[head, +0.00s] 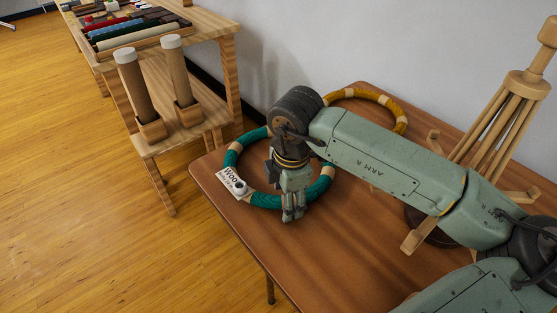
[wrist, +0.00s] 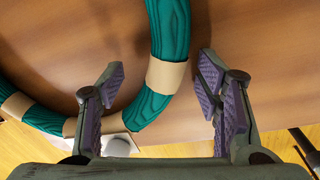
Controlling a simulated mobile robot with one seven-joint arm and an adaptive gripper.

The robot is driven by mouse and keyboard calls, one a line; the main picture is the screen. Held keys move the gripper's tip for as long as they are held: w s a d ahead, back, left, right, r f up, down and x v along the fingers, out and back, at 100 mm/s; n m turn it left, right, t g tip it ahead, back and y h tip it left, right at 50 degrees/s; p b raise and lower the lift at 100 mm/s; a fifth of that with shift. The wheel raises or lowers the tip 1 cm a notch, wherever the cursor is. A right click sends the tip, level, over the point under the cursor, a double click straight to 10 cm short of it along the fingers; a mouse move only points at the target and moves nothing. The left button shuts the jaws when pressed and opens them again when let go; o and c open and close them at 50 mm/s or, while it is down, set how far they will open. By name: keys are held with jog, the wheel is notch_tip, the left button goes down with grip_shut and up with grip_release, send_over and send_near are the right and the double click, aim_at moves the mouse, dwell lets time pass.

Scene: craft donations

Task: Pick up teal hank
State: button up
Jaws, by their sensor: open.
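The teal hank (head: 267,200) is a ring of teal yarn with tan bands and a white label (head: 234,183). It lies on the brown table (head: 300,240) near its left corner. My gripper (head: 292,215) is over the front part of the ring, pointing down, and hides some of it. In the wrist view, my gripper (wrist: 160,90) is open, with its purple-padded fingers on either side of a stretch of the teal hank (wrist: 170,25) and a tan band. I cannot tell whether either finger touches it.
A mustard hank (head: 390,105) lies farther back on the table by the wall. A wooden swift-like stand (head: 500,125) is at the right. A wooden bench (head: 190,140) with two upright rolls stands to the left, across a floor gap.

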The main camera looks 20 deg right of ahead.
jog(key=shift+c, duration=0.5)
grip_shut()
